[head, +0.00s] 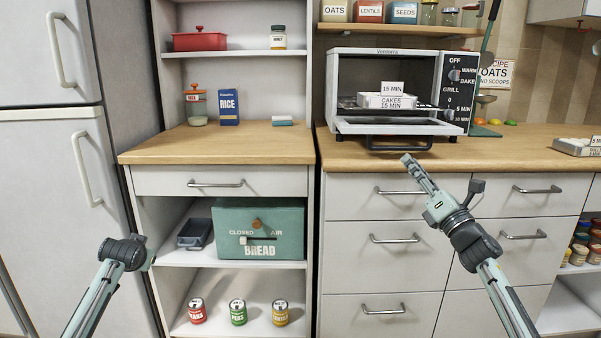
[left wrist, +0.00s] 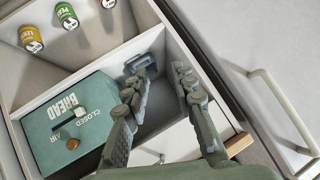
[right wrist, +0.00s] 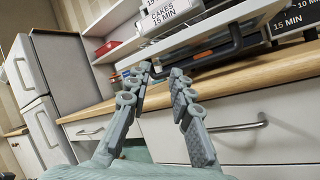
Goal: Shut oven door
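The white toaster oven (head: 333,90) stands on the wooden counter at the right. Its door (head: 400,128) is folded down open, with a dark bar handle (head: 398,144) along its front edge. The handle and door underside (right wrist: 205,28) also show in the right wrist view. My right gripper (head: 406,158) is just below and in front of the handle; its fingers (right wrist: 160,72) are spread and empty, apart from the handle. My left gripper (left wrist: 165,66) is open and empty by the lower shelves, near the bread box (left wrist: 75,125).
A fridge (head: 60,200) stands at far left.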

